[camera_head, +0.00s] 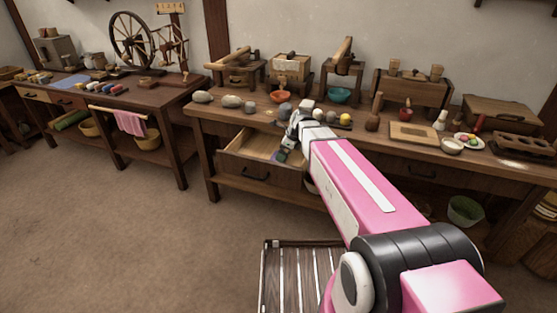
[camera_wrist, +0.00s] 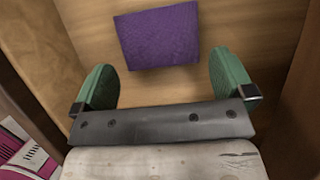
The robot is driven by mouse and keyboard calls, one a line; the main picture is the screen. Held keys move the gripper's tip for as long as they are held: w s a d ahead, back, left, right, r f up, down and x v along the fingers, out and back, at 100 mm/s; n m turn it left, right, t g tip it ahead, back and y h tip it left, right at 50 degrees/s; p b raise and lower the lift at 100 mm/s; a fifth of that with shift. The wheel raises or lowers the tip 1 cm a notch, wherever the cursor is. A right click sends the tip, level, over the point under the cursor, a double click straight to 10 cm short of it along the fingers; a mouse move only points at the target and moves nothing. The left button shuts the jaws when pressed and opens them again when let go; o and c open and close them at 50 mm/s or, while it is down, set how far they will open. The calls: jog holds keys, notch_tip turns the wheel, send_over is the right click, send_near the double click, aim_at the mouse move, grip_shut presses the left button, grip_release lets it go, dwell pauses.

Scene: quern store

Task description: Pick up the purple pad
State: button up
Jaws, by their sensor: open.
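The purple pad (camera_wrist: 158,37) lies flat on the wooden bottom of an open drawer, in the upper middle of the wrist view. My gripper (camera_wrist: 164,68) is open, with its two green fingers apart and nothing between them. In the wrist view the pad shows beyond the gap between the fingers, and I see no finger touching it. In the head view my gripper (camera_head: 281,156) reaches down into the open drawer (camera_head: 262,174).
The drawer walls rise close on both sides of my gripper. The workbench top (camera_head: 236,116) above holds several stones, a teal bowl (camera_head: 339,96) and wooden tools. A slatted rack (camera_head: 290,280) stands on the floor in front. The floor at left is clear.

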jog(key=x, duration=0.3)
jog(key=shift+f, duration=0.25)
jog(key=c, duration=0.6)
jog(key=shift+r, duration=0.15)
notch_tip(320, 180, up, 10)
jog(key=shift+f, duration=0.1)
